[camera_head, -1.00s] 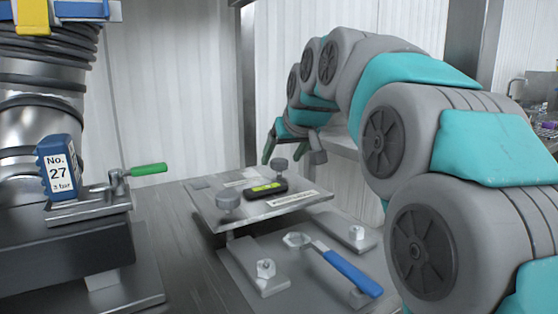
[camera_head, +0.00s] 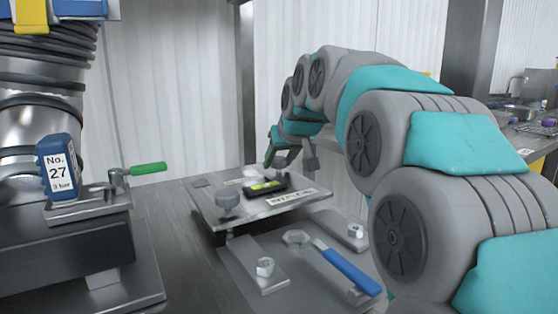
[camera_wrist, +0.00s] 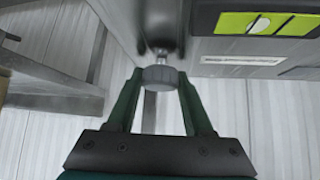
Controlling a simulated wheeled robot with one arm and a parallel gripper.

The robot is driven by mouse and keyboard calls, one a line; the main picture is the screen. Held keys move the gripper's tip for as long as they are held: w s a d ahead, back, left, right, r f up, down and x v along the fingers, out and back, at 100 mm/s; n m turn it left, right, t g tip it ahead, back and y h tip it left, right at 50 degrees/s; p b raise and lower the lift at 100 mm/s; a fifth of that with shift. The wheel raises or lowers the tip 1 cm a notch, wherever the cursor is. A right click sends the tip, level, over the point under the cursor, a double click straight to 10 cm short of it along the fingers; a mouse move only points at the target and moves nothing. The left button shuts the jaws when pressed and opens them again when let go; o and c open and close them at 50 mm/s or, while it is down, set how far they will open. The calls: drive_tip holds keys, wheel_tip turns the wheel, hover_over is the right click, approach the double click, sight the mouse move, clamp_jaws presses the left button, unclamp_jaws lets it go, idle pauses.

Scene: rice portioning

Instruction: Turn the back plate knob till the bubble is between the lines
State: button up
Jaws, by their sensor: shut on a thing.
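The back plate knob (camera_wrist: 160,74) is a grey round knob below the plate's edge in the wrist view. My gripper (camera_wrist: 160,84) has its green fingers on either side of it, shut on it. In the head view my gripper (camera_head: 281,160) is at the plate's back edge and largely hides this knob. The black spirit level (camera_head: 251,191) lies on the metal plate (camera_head: 230,214). Its yellow-green vial (camera_wrist: 230,22) shows a pale bubble (camera_wrist: 260,25) that seems to overlap one dark line, with another dark line to its right.
A blue-handled wrench (camera_head: 345,268) lies on the lower base among bolts. A blue "No. 27" block (camera_head: 58,167) and a green-handled clamp (camera_head: 148,168) stand at left.

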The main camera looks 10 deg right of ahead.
clamp_jaws()
drive_tip(key=shift+m, duration=0.3)
drive_tip(key=shift+m+h, duration=1.2)
drive_tip(key=m+g+h, duration=0.1)
drive_tip(key=m+h, duration=0.1)
drive_tip(key=m, duration=0.1)
drive_tip(key=shift+r+m+h, duration=0.1)
drive_tip(key=shift+m+h, duration=0.2)
drive_tip(key=shift+m, duration=0.1)
drive_tip(key=m+g+h, duration=0.1)
drive_tip(key=m, duration=0.1)
drive_tip(key=m+h+p, duration=0.1)
drive_tip(key=m, duration=0.1)
drive_tip(key=shift+w+a+g+h, duration=0.1)
drive_tip(key=shift+a+g+h, duration=0.05)
drive_tip(key=shift+g+h, duration=0.2)
drive_tip(key=shift+m+g, duration=0.35)
drive_tip(key=shift+m, duration=0.05)
drive_tip(key=shift+h, duration=0.25)
